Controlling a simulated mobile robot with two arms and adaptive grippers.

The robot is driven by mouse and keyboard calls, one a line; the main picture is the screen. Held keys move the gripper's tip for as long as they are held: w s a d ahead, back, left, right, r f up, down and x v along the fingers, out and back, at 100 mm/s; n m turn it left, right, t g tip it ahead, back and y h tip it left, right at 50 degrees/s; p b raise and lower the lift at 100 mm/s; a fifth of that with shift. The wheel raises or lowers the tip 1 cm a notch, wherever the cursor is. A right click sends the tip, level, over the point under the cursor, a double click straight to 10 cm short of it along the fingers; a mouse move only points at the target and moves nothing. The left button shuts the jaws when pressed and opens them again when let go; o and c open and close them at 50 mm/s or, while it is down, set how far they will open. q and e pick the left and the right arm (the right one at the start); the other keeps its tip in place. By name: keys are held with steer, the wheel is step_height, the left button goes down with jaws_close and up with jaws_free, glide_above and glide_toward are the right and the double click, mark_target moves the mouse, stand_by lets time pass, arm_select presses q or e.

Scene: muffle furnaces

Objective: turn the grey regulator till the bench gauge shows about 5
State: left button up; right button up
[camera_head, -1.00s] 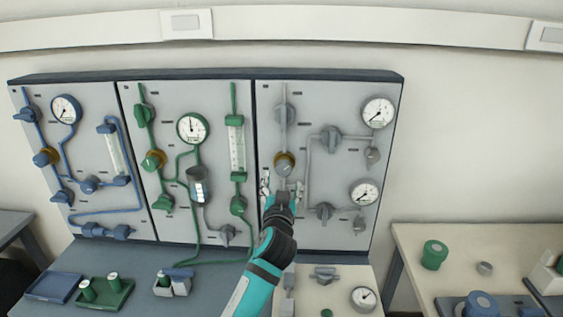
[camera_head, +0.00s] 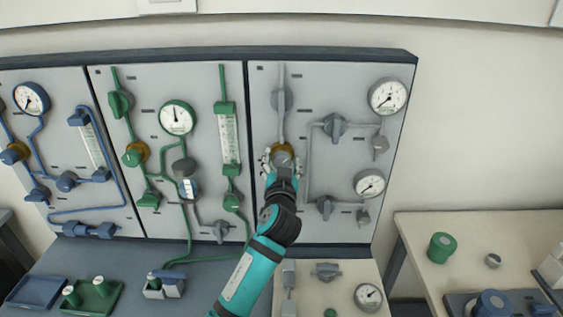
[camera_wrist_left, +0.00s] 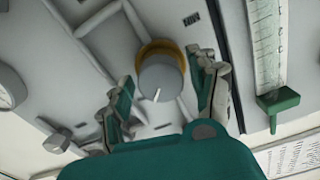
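The grey regulator (camera_head: 281,153), a round grey knob with a gold-brown collar, sits on the right-hand grey panel. In the left wrist view the regulator (camera_wrist_left: 160,76) shows its face with a white mark pointing down. My left gripper (camera_head: 281,162) is at the regulator. In the left wrist view its fingers stand apart on either side of the knob, with gaps showing, so it is open. The bench gauge (camera_head: 368,297) is a round white dial on the pale bench top below the panel. Its needle is too small to read surely. My right gripper is not in view.
The right panel also carries an upper gauge (camera_head: 388,97), a lower gauge (camera_head: 369,184) and grey valves. Green and blue panels stand to the left. A green tray (camera_head: 111,303) is on the bench. A side table (camera_head: 416,232) holds a green cylinder (camera_head: 441,247).

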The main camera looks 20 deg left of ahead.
arm_select(q)
steer(key=c, duration=0.9)
steer(key=m+p, duration=0.1)
steer(key=m, duration=0.3)
steer(key=shift+a+r, duration=0.1)
steer(key=shift+c, duration=0.2)
steer(key=shift+m+p, duration=0.35)
steer(key=shift+m, duration=0.25)
steer(key=o, duration=1.2)
steer(key=shift+w, duration=0.1)
steer(key=shift+s+f, duration=0.2)
steer(key=shift+s, duration=0.2)
steer(key=v, duration=1.1)
